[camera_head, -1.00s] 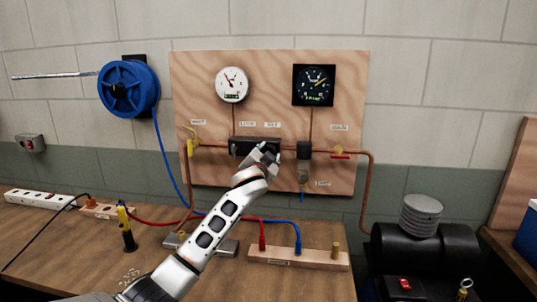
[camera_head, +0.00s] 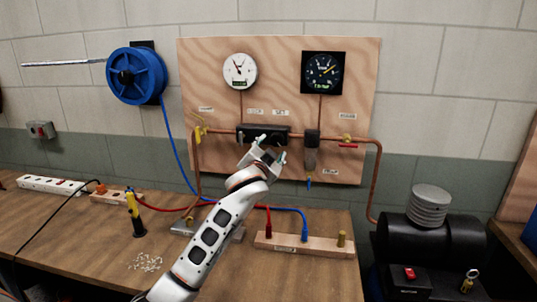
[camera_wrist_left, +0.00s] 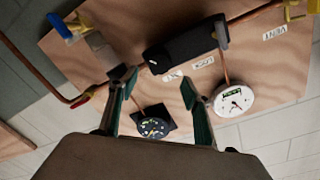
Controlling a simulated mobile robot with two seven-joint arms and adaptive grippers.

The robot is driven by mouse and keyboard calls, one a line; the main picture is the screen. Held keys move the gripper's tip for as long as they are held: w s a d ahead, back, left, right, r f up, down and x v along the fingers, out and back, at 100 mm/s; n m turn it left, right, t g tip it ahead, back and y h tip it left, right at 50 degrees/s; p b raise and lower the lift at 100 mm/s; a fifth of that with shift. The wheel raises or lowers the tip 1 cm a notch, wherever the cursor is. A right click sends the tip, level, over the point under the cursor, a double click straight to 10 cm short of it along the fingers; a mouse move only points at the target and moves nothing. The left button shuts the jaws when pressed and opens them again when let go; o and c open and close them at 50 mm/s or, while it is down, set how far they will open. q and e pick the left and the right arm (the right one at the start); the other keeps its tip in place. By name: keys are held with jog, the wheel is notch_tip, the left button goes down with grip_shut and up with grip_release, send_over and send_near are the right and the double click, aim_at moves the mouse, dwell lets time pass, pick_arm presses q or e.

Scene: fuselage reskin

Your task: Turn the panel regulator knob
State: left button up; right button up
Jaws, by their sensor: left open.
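A plywood panel (camera_head: 215,165) stands against the wall with a copper pipe run across it. A long black block (camera_head: 250,131), seemingly the regulator, sits on the pipe at the panel's middle; it also shows in the wrist view (camera_wrist_left: 185,42). I cannot make out its knob clearly. A white dial gauge (camera_head: 240,71) and a black gauge (camera_head: 323,72) are above. My left gripper (camera_head: 272,149) is open in front of the panel, just below and right of the black block. In the wrist view its fingers (camera_wrist_left: 158,80) are apart with nothing between them.
A yellow valve (camera_head: 199,133) and a red-handled valve (camera_head: 347,143) flank the pipe. A blue hose reel (camera_head: 136,76) is at left. A black compressor (camera_head: 430,240) stands at right.

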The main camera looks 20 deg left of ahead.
pick_arm(q)
jog(key=shift+s+d, duration=0.2)
jog(key=shift+s, duration=0.75)
jog(key=shift+s+d, duration=0.2)
jog(key=shift+s, duration=0.75)
